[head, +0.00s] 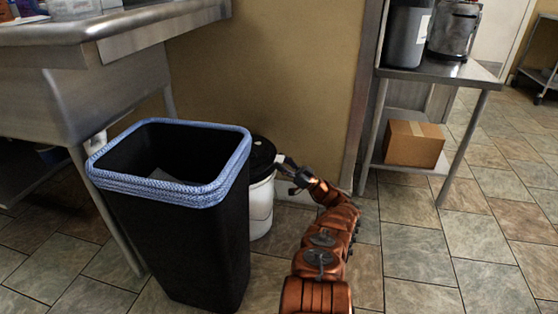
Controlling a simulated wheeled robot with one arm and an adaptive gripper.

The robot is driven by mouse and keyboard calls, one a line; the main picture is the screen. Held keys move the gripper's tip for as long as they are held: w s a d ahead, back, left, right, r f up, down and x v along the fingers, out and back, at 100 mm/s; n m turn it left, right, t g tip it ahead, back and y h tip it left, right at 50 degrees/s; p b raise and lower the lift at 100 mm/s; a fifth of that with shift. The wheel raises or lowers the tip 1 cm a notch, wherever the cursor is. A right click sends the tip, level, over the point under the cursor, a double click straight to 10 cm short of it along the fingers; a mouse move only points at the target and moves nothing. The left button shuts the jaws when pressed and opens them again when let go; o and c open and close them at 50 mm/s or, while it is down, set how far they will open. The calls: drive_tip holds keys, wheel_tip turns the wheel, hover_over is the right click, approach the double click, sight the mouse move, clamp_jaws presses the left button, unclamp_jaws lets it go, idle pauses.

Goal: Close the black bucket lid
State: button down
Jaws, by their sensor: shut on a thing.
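A white bucket (261,212) stands on the floor by the wall, partly hidden behind the black bin. Its black lid (262,153) is at the top of the bucket. The lid's left part is hidden by the bin, and I cannot tell whether it lies flat or is slightly raised. My gripper (281,162) is at the right edge of the lid, with my orange arm reaching up to it from the lower right. It is shut on the lid's edge; the fingertips are small and hard to make out.
A tall black bin (190,250) with a blue-edged liner stands close in front and left of the bucket. A steel sink counter (60,100) is at left. A steel table (440,72) with a cardboard box (413,143) below is at right. The tiled floor at right is clear.

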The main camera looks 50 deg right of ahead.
sight(282, 159)
drive_tip(key=shift+s+f, duration=0.1)
drive_tip(key=shift+f, duration=0.45)
drive_tip(key=c, duration=0.8)
unclamp_jaws()
drive_tip(key=shift+h, duration=0.3)
drive_tip(key=shift+c, duration=0.2)
drive_tip(key=o, duration=0.4)
drive_tip(key=shift+r, duration=0.15)
drive_tip(key=shift+r, duration=0.25)
drive_tip(key=shift+d+r, duration=0.15)
drive_tip(key=shift+r, duration=0.25)
drive_tip(key=shift+a+r, duration=0.2)
drive_tip(key=shift+r, duration=4.25)
